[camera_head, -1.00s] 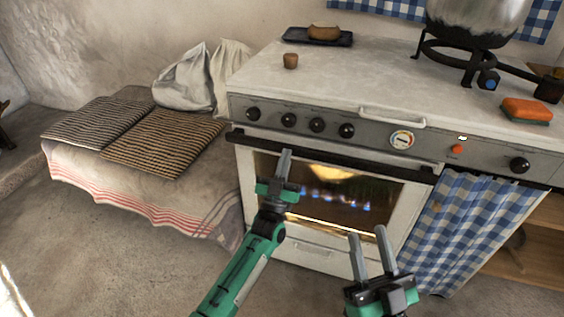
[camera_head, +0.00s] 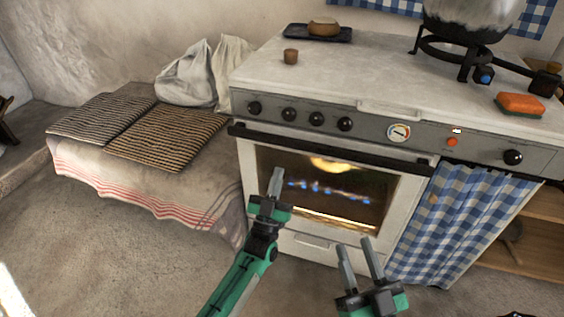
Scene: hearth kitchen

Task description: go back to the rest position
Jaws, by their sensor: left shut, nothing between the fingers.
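My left gripper (camera_head: 275,182) is shut and empty, held in front of the lower left of the oven door. Its green arm comes up from the bottom edge. My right gripper (camera_head: 358,258) is open and empty, low in front of the oven's bottom right. Its two grey fingers stand apart and point up. Neither gripper visibly holds anything.
The white stove (camera_head: 385,70) has a lit oven window (camera_head: 330,200) behind my grippers. A cloth-covered bench (camera_head: 130,190) with striped mats stands left. The floor (camera_head: 110,255) is clear.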

